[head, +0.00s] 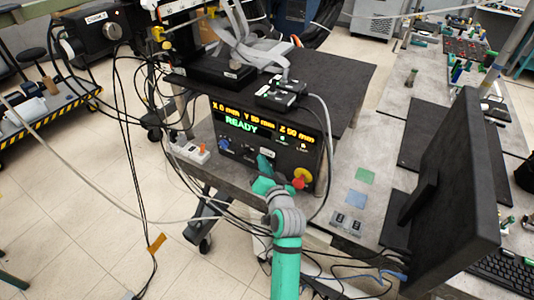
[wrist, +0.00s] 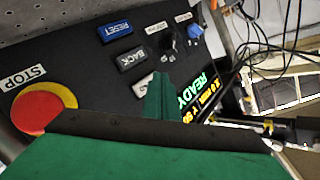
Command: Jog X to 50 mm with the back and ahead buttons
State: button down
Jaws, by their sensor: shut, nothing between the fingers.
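The black control box shows a lit display (head: 262,122) reading X 0 mm, Y 50 mm, Z 50 mm and READY. In the wrist view its panel appears rotated, with a dark button labelled BACK (wrist: 131,59). A label beginning with "A" (wrist: 144,83) shows beside it, partly hidden by my finger. My teal gripper (head: 266,164) is in front of the panel's lower middle, shut and empty. In the wrist view the closed fingertips (wrist: 161,78) are beside the BACK button, over the area near that label. I cannot tell whether they touch the panel.
The red stop button on a yellow base (wrist: 42,108) is at the left in the wrist view. A blue RESET button (wrist: 118,31) and a blue knob (wrist: 196,30) are also on the panel. A black monitor (head: 445,190) stands to the right. Cables hang at the left.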

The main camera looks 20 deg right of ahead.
jog(key=shift+w+d, duration=0.1)
jog(key=shift+w+d, duration=0.15)
jog(key=shift+d, duration=0.1)
jog(key=shift+w+d, duration=0.25)
jog(key=shift+d, duration=0.05)
dwell(0.8)
jog(key=shift+s+a, duration=0.1)
jog(key=shift+a, duration=0.05)
dwell(0.3)
jog(key=shift+s+a, duration=0.4)
jog(key=shift+a, duration=0.2)
jog(key=shift+s+a, duration=0.8)
jog(key=shift+a, duration=0.15)
jog(key=shift+s+a, duration=0.75)
jog(key=shift+a, duration=0.2)
jog(key=shift+f, duration=0.1)
